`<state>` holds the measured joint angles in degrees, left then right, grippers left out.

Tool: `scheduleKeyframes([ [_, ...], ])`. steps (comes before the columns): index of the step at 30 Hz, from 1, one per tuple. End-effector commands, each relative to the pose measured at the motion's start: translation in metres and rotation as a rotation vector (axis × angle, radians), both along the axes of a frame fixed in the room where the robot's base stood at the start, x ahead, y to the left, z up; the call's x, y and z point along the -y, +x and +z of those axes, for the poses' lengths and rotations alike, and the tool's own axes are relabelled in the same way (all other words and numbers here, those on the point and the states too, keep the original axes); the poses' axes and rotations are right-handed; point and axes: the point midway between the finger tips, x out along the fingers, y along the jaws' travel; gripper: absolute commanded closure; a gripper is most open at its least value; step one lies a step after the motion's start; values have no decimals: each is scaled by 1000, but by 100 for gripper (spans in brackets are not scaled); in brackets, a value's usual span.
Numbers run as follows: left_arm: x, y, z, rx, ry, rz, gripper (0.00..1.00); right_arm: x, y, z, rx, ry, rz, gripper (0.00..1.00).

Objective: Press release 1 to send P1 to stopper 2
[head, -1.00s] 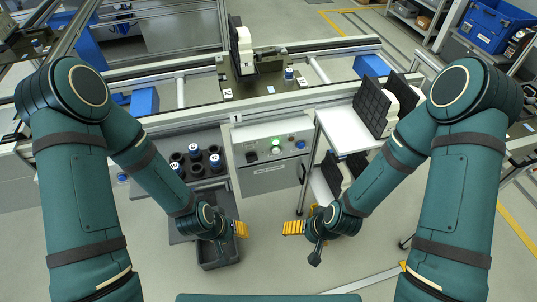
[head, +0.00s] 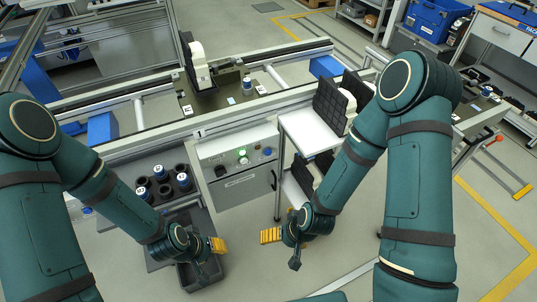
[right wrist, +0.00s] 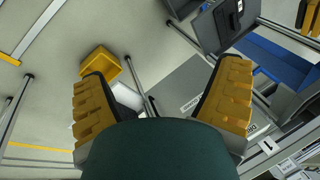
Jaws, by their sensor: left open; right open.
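The control box (head: 236,171) stands below the conveyor's front rail, near a small plate marked 1. It carries a lit green lamp or button (head: 242,152), a dark knob (head: 221,171) and a blue button (head: 267,152); their lettering is too small to read. A dark pallet (head: 228,96) sits on the conveyor above, bearing a black-and-white part (head: 196,65) and a small blue-topped piece; I cannot read its name. My left gripper (head: 217,245) is open and empty, below and left of the box. My right gripper (head: 271,235) is open and empty below it, also in the right wrist view (right wrist: 160,100).
A white-topped shelf cart (head: 305,131) with black panels stands right of the box. A rack of blue-capped pieces (head: 163,186) is at left, above a dark bin (head: 198,274). A yellow bin (right wrist: 101,63) shows in the right wrist view. Open floor lies in front.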

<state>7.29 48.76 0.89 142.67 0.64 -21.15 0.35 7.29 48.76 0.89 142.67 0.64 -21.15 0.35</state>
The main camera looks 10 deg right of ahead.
Motion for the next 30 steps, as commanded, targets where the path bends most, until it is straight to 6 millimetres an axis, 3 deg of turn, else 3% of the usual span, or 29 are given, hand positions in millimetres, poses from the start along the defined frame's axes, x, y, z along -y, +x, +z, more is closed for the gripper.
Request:
scheduleKeyframes([
  [4, 0, 0, 0, 0, 0, 0, 59, 0, 0, 0, 0, 0, 0, 11],
  [12, 0, 0, 0, 0, 0, 0, 59, 0, 0, 0, 0, 0, 0, 100],
  [30, 0, 0, 0, 0, 0, 0, 59, 0, 0, 0, 0, 0, 0, 100],
])
